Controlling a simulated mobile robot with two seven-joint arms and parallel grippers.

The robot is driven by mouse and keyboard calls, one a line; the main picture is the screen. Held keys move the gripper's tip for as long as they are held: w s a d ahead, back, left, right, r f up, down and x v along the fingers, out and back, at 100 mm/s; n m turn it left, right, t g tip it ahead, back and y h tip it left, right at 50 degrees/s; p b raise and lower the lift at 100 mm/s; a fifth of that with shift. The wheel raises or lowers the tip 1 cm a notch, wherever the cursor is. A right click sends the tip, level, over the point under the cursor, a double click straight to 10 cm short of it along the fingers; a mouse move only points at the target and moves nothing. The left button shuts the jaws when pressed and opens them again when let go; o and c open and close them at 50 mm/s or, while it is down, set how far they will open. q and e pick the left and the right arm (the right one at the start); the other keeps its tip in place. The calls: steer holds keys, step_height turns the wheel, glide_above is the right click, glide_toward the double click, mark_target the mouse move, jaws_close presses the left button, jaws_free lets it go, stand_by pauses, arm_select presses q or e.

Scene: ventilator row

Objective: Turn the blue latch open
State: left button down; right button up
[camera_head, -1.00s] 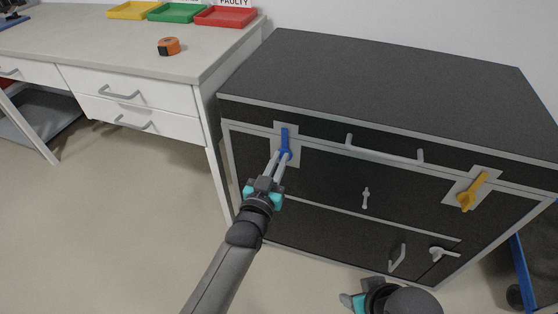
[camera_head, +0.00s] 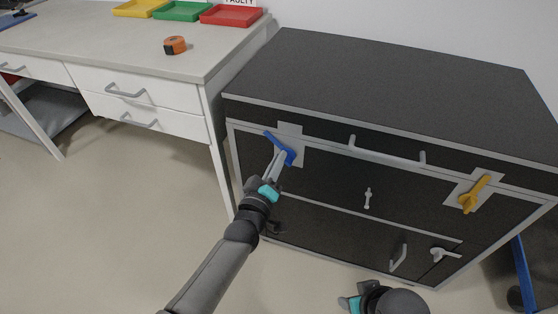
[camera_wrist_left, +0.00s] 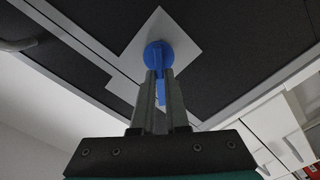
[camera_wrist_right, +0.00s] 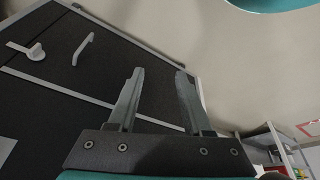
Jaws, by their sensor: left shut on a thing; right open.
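The blue latch (camera_head: 272,138) is on a pale plate (camera_head: 293,129) at the upper left of the black case's front. Its lever tilts up and to the left from its hub. My left gripper (camera_head: 279,160) is shut on the blue latch. In the left wrist view the blue latch (camera_wrist_left: 157,54) shows its round hub, and its narrow part lies between the fingers of my left gripper (camera_wrist_left: 161,88). My right gripper (camera_head: 350,303) is low at the front of the case; in the right wrist view my right gripper (camera_wrist_right: 160,76) is open and empty.
A yellow latch (camera_head: 473,194) is at the right of the black case (camera_head: 400,85). A long handle (camera_head: 386,153), a small grey knob (camera_head: 367,198) and lower handles (camera_head: 398,257) stick out from its front. A workbench (camera_head: 110,45) with trays stands at left.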

arm_select(q)
steer(key=n+b, duration=0.1)
steer(key=n, duration=0.3)
steer(key=f+n+b, duration=0.1)
steer(key=n, duration=0.3)
steer(key=shift+a+f+n, duration=0.15)
steer(key=shift+a+n, duration=0.05)
steer(key=shift+n, duration=0.1)
arm_select(e)
steer(key=shift+t, duration=0.5)
step_height(320, 180, up, 6)
steer(key=shift+f, duration=0.15)
steer(key=shift+a, duration=0.1)
arm_select(q)
steer(key=c, duration=0.9)
jaws_free()
steer(key=p+v, duration=0.4)
steer(key=v, duration=1.1)
arm_select(e)
step_height(320, 180, down, 10)
steer(key=s+g, duration=0.1)
steer(key=shift+g, duration=0.4)
